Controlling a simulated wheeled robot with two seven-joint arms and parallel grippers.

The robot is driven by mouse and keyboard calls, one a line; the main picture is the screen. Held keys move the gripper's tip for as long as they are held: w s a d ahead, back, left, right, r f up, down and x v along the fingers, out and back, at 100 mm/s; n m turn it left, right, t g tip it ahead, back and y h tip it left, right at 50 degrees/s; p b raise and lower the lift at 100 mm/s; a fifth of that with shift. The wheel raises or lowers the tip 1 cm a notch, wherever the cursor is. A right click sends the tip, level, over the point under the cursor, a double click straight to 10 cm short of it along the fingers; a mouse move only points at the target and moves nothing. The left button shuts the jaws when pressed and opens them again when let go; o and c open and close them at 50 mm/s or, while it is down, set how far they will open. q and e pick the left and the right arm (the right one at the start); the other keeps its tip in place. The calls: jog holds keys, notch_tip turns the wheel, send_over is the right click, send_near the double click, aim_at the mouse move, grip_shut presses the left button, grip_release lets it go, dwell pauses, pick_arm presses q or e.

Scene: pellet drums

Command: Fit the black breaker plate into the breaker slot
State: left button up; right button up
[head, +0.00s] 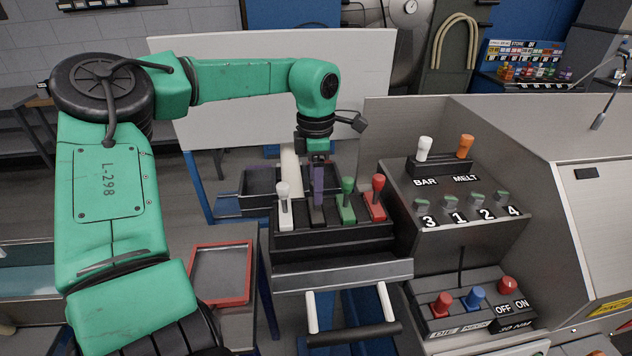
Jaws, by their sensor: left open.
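A dark block (318,216) stands in the black rack (335,240), between a white-handled piece (285,207) and a green-handled piece (347,203). I cannot tell for sure whether this dark block is the black breaker plate. My left gripper (318,186) points down from the green arm, directly above the dark block. I cannot make out the breaker slot. My right gripper is out of view.
A red-handled piece (375,198) stands at the rack's right end. The grey control console (460,185) with knobs rises close on the right. A red-rimmed tray (222,272) lies at front left.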

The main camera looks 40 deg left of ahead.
pick_arm(q)
jog(key=shift+w+a+r, duration=0.1)
jog(key=shift+r, duration=0.2)
notch_tip(320, 180, up, 14)
jog(key=b, duration=0.1)
jog(key=shift+b, duration=0.35)
